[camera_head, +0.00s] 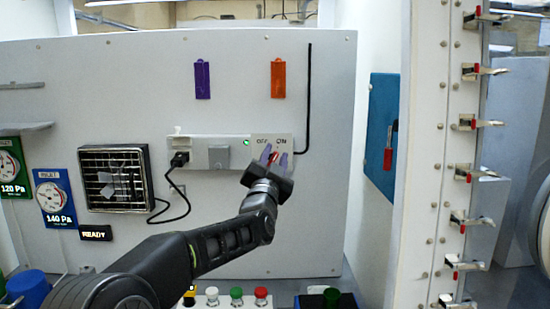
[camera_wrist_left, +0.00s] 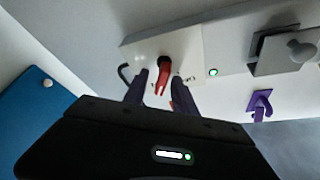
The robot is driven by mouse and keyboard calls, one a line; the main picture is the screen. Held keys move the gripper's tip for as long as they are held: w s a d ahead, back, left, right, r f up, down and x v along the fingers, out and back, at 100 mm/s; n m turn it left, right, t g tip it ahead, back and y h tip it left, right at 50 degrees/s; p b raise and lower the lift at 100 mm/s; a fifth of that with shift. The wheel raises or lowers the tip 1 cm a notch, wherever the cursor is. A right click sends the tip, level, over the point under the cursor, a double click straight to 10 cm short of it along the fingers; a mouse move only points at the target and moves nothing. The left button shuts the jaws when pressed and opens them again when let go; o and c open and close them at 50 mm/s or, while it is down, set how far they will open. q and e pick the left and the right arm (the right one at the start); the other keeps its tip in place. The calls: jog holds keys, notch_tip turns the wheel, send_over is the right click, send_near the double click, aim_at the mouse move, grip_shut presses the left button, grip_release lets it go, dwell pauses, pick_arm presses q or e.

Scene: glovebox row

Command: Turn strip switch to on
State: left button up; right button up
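The strip switch plate (camera_head: 285,138) is at the right end of the white power strip (camera_head: 238,142), with OFF printed on the left and ON on the right. My left gripper (camera_head: 276,159) is in front of the plate, with its fingers over its lower part. In the left wrist view, the red lever (camera_wrist_left: 164,74) sticks out from the plate (camera_wrist_left: 188,47) between the gripper's two separated fingers (camera_wrist_left: 160,88). The gripper is open, with gaps beside the lever. The fingers partly hide the lever in the head view, so I cannot tell its setting. My right gripper is not in view.
A green light (camera_head: 246,142) glows beside the plate. A black plug (camera_head: 179,159) with a hanging cord is at the strip's left end. Purple (camera_head: 202,80) and orange (camera_head: 278,79) tags hang above. A blue panel (camera_head: 380,132) stands at the right.

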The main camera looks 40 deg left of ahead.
aim_at(274, 160)
pick_arm(q)
jog(key=b+v, duration=0.2)
jog(key=v, duration=0.4)
jog(key=shift+s+d+f+b, duration=0.1)
jog(key=shift+s+f+b, duration=0.1)
jog(key=shift+s+b, duration=0.15)
jog(key=shift+s+d+f, duration=0.1)
jog(key=shift+s+d, duration=0.15)
jog(key=shift+s, duration=0.2)
